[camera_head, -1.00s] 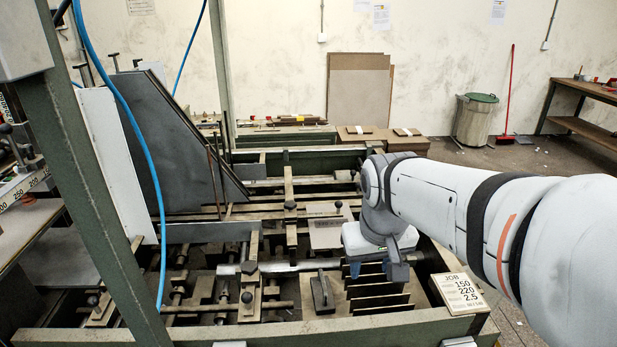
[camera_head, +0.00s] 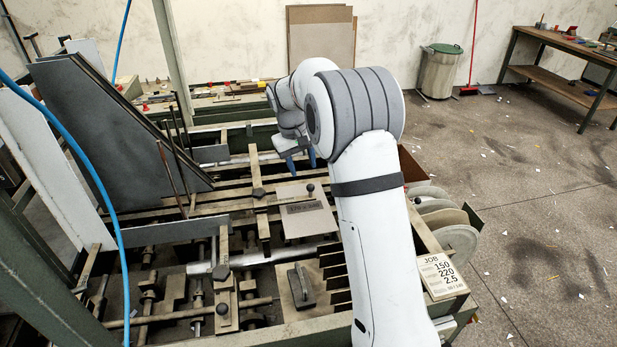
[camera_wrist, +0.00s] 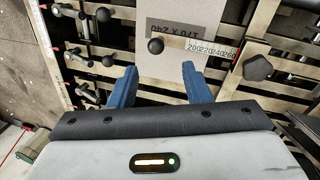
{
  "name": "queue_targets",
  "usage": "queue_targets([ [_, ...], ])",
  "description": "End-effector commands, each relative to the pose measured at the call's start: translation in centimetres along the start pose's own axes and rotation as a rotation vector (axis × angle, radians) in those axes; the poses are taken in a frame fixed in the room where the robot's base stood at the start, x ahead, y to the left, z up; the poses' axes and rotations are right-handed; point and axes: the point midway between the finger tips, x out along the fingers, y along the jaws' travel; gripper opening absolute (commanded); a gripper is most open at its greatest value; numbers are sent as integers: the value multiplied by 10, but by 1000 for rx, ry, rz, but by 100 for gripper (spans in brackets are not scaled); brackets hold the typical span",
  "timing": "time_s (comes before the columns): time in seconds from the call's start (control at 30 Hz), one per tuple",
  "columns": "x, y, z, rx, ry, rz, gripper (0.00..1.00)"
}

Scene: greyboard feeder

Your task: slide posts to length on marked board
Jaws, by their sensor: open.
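My gripper (camera_head: 301,163) is at the far side of the feeder frame, its blue fingers apart and pointing down. In the wrist view the open fingers (camera_wrist: 156,88) straddle a pale board with a printed "170 x 240" label (camera_wrist: 166,72); nothing is between them. That board (camera_head: 303,226) lies on the rails in the head view, nearer than my gripper. A round black knob (camera_wrist: 155,46) stands over the board, beyond the fingertips. A number scale reading 200 to 260 (camera_wrist: 211,50) is beside it. A larger dark lobed knob (camera_wrist: 258,68) sits on a bar to the right.
A job card (camera_head: 442,274) reads 150, 220, 2.5 on the near right corner. A dark handled block (camera_head: 301,286) sits near upright dark plates. A tall grey sloped panel (camera_head: 105,135) and thin rods (camera_head: 172,165) stand at left. My arm hides part of the frame's right side.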

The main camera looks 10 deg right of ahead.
Motion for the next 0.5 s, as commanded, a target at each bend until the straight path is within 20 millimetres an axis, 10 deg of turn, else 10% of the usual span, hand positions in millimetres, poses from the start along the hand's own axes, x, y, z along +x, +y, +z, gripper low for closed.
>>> queue_targets([
  [0.5, 72, 15, 4, 26, -7, -1, 44],
])
